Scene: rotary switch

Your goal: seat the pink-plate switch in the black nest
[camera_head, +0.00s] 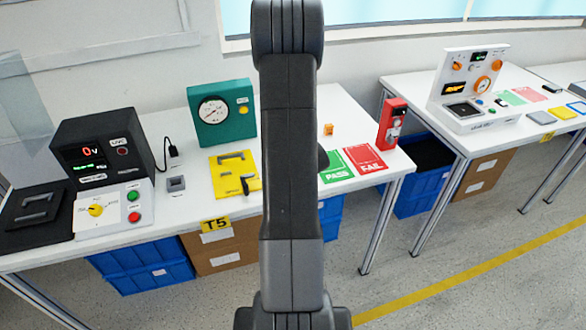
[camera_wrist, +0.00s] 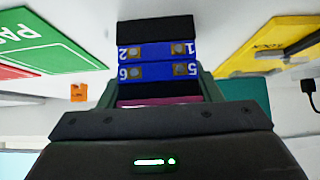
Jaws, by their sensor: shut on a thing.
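The switch (camera_wrist: 157,60) is in my gripper (camera_wrist: 160,92) in the wrist view. It has a blue body with numbered metal terminals, a black end and a strip of its pink plate (camera_wrist: 158,101) showing between the jaws. My gripper is shut on it and holds it in front of the wrist camera. In the head view the switch and jaws are hidden behind my arm. A small grey block with a dark opening (camera_head: 176,184) stands on the near table, left of the yellow fixture. I cannot tell for sure whether it is the black nest.
The near table holds a black meter box (camera_head: 101,152), a white control box (camera_head: 112,209), a green gauge box (camera_head: 221,114), a yellow fixture (camera_head: 221,186), green PASS (camera_head: 336,168) and red FAIL (camera_head: 364,160) mats and a red device (camera_head: 391,124). An orange piece (camera_head: 328,129) lies behind the mats.

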